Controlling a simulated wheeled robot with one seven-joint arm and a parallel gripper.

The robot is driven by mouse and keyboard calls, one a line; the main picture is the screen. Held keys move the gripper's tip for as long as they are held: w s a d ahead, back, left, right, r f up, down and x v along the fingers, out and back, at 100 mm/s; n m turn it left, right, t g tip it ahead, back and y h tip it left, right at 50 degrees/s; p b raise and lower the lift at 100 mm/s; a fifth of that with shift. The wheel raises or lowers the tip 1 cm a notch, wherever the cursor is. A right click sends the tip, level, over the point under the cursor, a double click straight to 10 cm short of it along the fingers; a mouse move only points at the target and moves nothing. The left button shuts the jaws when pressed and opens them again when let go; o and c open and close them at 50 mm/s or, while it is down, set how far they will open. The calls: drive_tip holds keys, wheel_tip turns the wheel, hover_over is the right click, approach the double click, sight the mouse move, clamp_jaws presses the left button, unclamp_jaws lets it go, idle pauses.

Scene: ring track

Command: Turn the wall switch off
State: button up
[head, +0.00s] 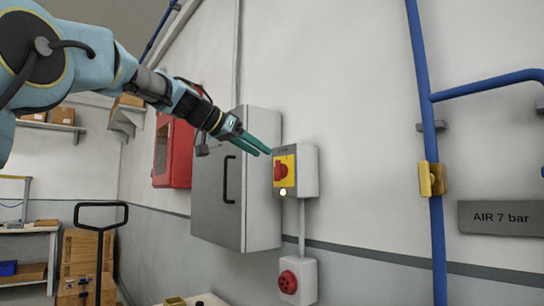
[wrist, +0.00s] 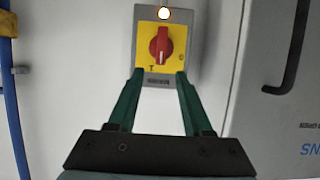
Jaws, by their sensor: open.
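The wall switch (head: 284,171) is a grey box on the wall with a yellow plate and a red rotary knob (wrist: 159,45). In the wrist view the switch plate (wrist: 178,58) is ahead of the fingers, and the knob's grip stands roughly vertical in that picture. A small light (wrist: 164,14) on the switch glows pale. My gripper (head: 268,150) is open and empty, its green fingers pointing at the switch from the upper left. In the wrist view the fingertips (wrist: 158,76) lie on either side below the knob; contact cannot be told.
A grey cabinet (head: 221,185) with a black handle stands left of the switch. A red box (head: 172,150) hangs farther left. Below is a red round socket (head: 289,282). Blue pipes (head: 424,110) with a yellow valve handle (head: 430,179) run on the right. Bare wall lies between.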

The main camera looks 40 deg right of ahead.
sight(275, 161)
drive_tip(key=shift+p+x, duration=0.75)
drive_tip(key=shift+x, duration=2)
drive_tip(key=shift+c, duration=0.2)
clamp_jaws()
